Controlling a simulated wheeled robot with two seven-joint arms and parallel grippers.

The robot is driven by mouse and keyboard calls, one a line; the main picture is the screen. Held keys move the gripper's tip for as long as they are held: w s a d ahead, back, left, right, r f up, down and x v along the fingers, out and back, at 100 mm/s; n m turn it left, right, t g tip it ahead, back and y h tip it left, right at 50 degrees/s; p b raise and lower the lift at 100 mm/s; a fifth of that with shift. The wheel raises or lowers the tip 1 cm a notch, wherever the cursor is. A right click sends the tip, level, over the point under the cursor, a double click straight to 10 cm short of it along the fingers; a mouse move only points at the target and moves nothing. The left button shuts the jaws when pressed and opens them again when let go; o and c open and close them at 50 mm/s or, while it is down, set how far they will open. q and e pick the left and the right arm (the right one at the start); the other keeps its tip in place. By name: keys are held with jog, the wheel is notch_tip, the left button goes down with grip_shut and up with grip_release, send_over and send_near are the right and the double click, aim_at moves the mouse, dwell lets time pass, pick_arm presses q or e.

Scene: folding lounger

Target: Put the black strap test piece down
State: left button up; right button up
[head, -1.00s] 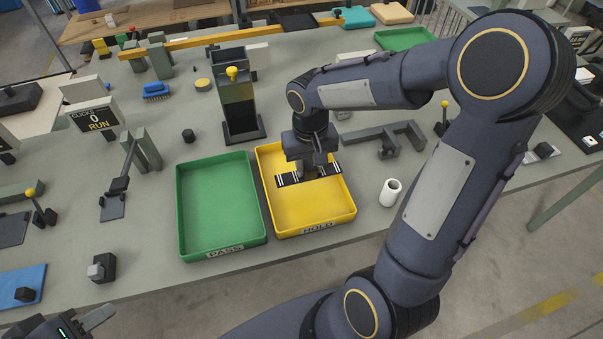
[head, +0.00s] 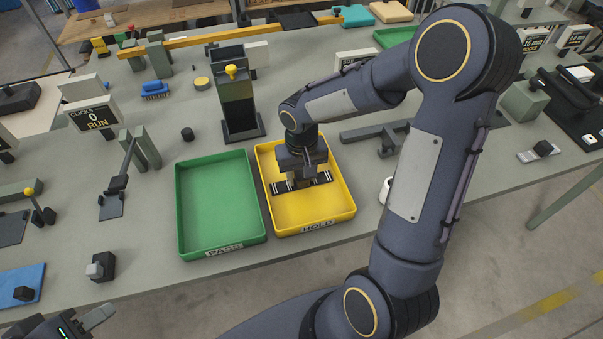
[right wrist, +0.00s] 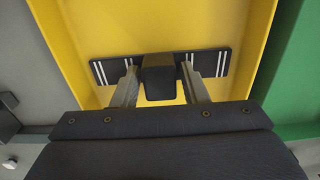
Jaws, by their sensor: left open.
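The black strap test piece (head: 318,181), with white stripes near its ends, is in the yellow HOLD tray (head: 310,214). It also shows in the right wrist view (right wrist: 215,64), with a dark raised block (right wrist: 159,78) at its middle. My right gripper (head: 298,183) is over it, pointing down. In the right wrist view its two fingers (right wrist: 158,88) stand on either side of the block, with yellow gaps showing between, so it is open. My left gripper (head: 92,322) is open and empty at the bottom left, partly out of frame.
The green PASS tray (head: 218,205) stands empty, left of the yellow one. A dark post with a yellow knob (head: 238,105) stands just behind the trays. A white cylinder (head: 386,190) at right is partly behind my right arm.

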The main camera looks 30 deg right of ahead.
aim_at(301, 174)
jog(key=shift+o, duration=0.8)
jog(key=shift+r, duration=0.3)
notch_tip(301, 174, up, 10)
jog(key=r, duration=0.1)
jog(key=s+a+r+t+y, duration=0.1)
jog(key=s+a+t+y, duration=0.1)
jog(key=s, duration=0.6)
jog(key=s+a+r+n+t+y, duration=0.1)
jog(key=s+a+r+t, duration=0.1)
jog(key=s, duration=0.7)
jog(key=shift+t+y, duration=0.4)
jog(key=shift+t, duration=0.4)
